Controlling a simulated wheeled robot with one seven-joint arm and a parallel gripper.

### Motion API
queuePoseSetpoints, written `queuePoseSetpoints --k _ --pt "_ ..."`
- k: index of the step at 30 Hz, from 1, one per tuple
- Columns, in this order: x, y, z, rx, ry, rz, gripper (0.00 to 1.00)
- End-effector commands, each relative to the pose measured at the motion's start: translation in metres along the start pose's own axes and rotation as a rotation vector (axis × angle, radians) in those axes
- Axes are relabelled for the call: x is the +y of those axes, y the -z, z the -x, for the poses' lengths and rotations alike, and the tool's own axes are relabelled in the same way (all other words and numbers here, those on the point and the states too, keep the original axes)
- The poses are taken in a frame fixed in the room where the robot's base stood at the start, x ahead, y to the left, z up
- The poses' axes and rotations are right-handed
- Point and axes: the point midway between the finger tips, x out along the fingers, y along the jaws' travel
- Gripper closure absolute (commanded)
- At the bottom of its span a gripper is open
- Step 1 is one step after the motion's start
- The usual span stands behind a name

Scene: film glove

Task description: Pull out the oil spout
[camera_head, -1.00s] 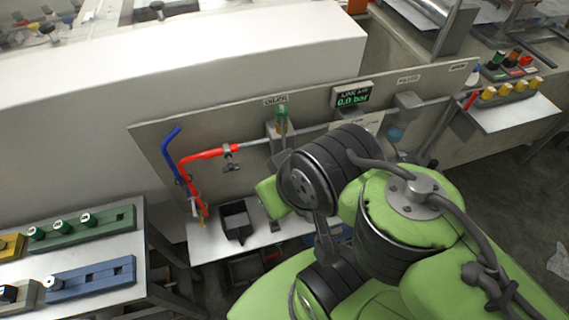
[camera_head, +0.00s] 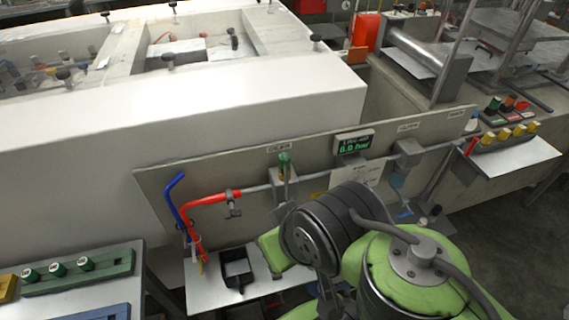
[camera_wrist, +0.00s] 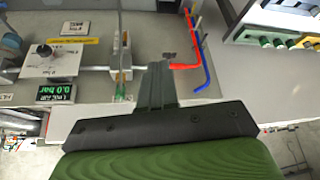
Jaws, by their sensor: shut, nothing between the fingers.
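A small upright fitting with a green top (camera_head: 284,160) stands on the pipe of the grey panel, under a small label; it may be the oil spout, but I cannot tell for sure. In the wrist view this fitting (camera_wrist: 122,70) is left of my gripper (camera_wrist: 158,68), with a green and orange end. My gripper's dark fingers are together and empty. They appear in front of the panel, apart from the fitting in the picture; depth is unclear.
A pressure display (camera_head: 353,142) reads 0.0 bar. A black open tray (camera_head: 238,268) sits on the shelf below. Side tables with coloured blocks stand left and right.

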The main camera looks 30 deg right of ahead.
Motion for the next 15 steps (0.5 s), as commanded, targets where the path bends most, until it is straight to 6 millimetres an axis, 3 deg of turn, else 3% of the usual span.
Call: queuePoseSetpoints --k 9,12,15 --pt "0.0 0.0 0.0 0.0 0.0 0.0 1.0" --pt "0.0 0.007 0.004 -0.01 -0.002 0.021 0.85" --pt "0.0 0.041 0.016 -0.071 0.002 0.136 0.69"
